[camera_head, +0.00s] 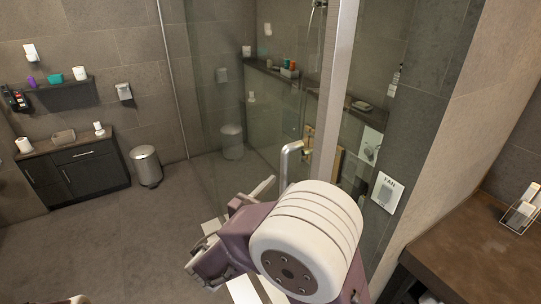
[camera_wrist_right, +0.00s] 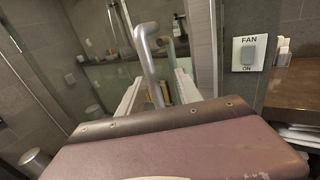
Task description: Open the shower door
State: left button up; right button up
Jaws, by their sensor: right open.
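The glass shower door (camera_head: 222,120) appears shut, right of centre in the head view. Its bent metal handle (camera_head: 287,162) stands out from the glass and also shows in the right wrist view (camera_wrist_right: 148,60). My right gripper (camera_wrist_right: 158,88) is open, its pale fingers pointing towards the handle. In the right wrist view the lower part of the handle appears between the two fingers. I cannot tell whether they touch it. In the head view my right wrist hides the handle's lower end and part of the gripper. My left gripper is not in view.
A FAN switch plate (camera_head: 386,191) is on the tiled wall just right of the handle. A brown counter (camera_head: 470,245) fills the lower right. A dark cabinet (camera_head: 75,170) and a trash bin (camera_head: 146,166) stand at the far left. The floor (camera_head: 120,230) between is clear.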

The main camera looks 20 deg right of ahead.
aim_at(283, 173)
jog(key=shift+n+t+y, duration=0.4)
jog(key=shift+n+t, duration=0.1)
jog(key=x, duration=0.2)
jog(key=p+x, duration=0.1)
jog(key=x, duration=0.1)
jog(key=w+p+x, duration=0.1)
jog(key=x, duration=0.1)
jog(key=shift+a+r, duration=0.2)
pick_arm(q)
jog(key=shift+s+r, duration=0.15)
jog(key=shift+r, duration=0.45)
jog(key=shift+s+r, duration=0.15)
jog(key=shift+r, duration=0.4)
pick_arm(e)
jog(key=shift+w+f, duration=0.1)
jog(key=shift+w, duration=0.15)
grip_shut()
